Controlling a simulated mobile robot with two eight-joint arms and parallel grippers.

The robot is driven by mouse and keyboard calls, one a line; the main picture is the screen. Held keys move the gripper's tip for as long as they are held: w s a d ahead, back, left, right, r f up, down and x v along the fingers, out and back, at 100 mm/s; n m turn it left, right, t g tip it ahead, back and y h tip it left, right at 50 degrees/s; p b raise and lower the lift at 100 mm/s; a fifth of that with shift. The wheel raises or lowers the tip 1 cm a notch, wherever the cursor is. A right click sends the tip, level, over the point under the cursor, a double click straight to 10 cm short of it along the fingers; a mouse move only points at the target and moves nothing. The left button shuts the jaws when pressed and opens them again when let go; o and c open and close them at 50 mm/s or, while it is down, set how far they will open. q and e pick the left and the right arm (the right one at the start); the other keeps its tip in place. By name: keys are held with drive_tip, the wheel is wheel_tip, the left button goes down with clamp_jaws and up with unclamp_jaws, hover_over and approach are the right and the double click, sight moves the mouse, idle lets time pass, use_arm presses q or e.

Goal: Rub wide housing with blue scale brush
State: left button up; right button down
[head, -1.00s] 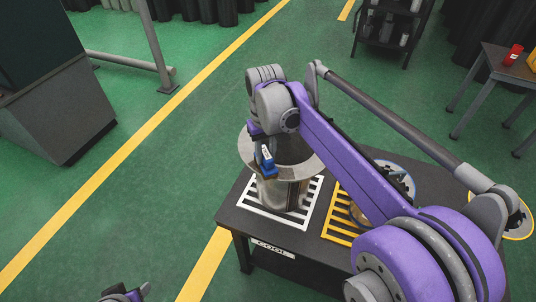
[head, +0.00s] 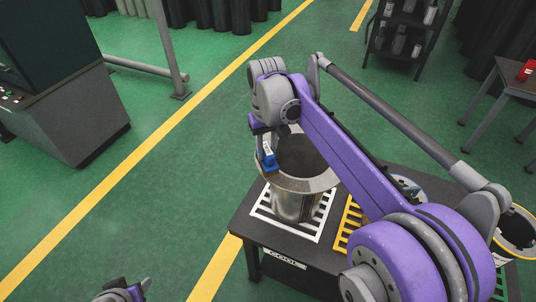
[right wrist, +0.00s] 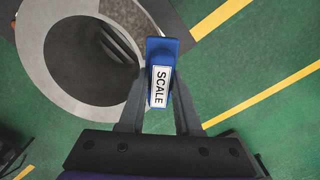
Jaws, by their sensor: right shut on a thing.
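The wide housing is a grey metal cylinder (head: 292,205) with a broad flange (head: 305,184) around its open top. It stands upright on a white slatted mat on the dark table. In the right wrist view, its flange (right wrist: 38,75) rings a dark opening. My right gripper (right wrist: 157,100) is shut on the blue scale brush (right wrist: 160,52), labelled SCALE. In the head view, the brush (head: 268,158) is at the flange's left edge; I cannot tell whether they touch. My left gripper (head: 122,292) is partly in view at the bottom left, away from the table.
The white slatted mat (head: 262,210) lies beside a yellow slatted mat (head: 347,222), partly hidden by my right arm. A yellow-rimmed round container (head: 517,232) is at the right. A second table (head: 507,70) holds a red item (head: 525,70).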

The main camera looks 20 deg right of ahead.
sight(267, 148)
drive_tip(key=shift+a+r, duration=0.1)
drive_tip(key=shift+r, duration=1.65)
drive_tip(key=shift+w, duration=0.1)
drive_tip(key=shift+f, duration=0.1)
